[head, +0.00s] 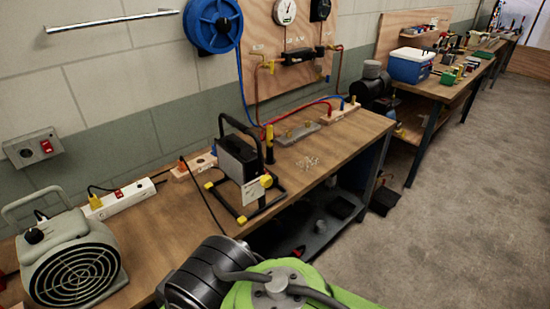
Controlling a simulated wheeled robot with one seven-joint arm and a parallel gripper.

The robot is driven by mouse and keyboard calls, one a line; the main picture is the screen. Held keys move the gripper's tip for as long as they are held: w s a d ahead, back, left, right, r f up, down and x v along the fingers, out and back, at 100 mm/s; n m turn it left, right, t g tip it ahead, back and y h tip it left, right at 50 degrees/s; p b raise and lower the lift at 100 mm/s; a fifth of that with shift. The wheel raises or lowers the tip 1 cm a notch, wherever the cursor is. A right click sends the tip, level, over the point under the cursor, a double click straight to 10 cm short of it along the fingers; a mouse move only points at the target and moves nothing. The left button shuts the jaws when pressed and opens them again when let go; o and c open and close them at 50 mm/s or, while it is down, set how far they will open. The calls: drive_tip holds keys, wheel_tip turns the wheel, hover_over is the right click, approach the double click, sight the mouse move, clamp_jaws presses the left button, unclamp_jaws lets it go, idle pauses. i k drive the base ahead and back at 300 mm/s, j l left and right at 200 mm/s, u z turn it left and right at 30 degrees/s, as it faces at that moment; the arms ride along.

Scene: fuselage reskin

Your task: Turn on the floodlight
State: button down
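The floodlight (238,160) stands upright on the wooden workbench, a dark box head in a black tubular frame with yellow feet and knobs. Its front faces away from me, so I cannot see whether it is lit. A dark cable runs beside it on the bench. A white power strip (128,197) with a red switch and a yellow plug lies to its left. My gripper is not in view; only a green and dark part of my own arm shows at the bottom.
A grey fan heater (77,262) stands at the bench's near left. A wall outlet box (33,147) with a red switch is above it. A blue hose reel (212,24) and a plywood gauge board (290,55) are on the wall. The concrete floor (440,230) at right is clear.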

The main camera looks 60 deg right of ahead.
sight(251, 194)
drive_tip(key=z, duration=0.4)
drive_tip(key=l+z, duration=0.1)
drive_tip(key=z, duration=0.7)
drive_tip(key=i+l+z, duration=0.1)
drive_tip(key=z, duration=0.3)
drive_tip(key=i+l, duration=0.1)
drive_tip(key=l, duration=0.25)
drive_tip(key=i+l+u, duration=0.1)
drive_tip(key=u, duration=0.3)
drive_tip(key=l+u, duration=0.2)
drive_tip(key=u, duration=0.2)
drive_tip(key=i+l+u, duration=0.1)
drive_tip(key=u, duration=0.25)
drive_tip(key=l+u, duration=0.4)
drive_tip(key=j, duration=0.1)
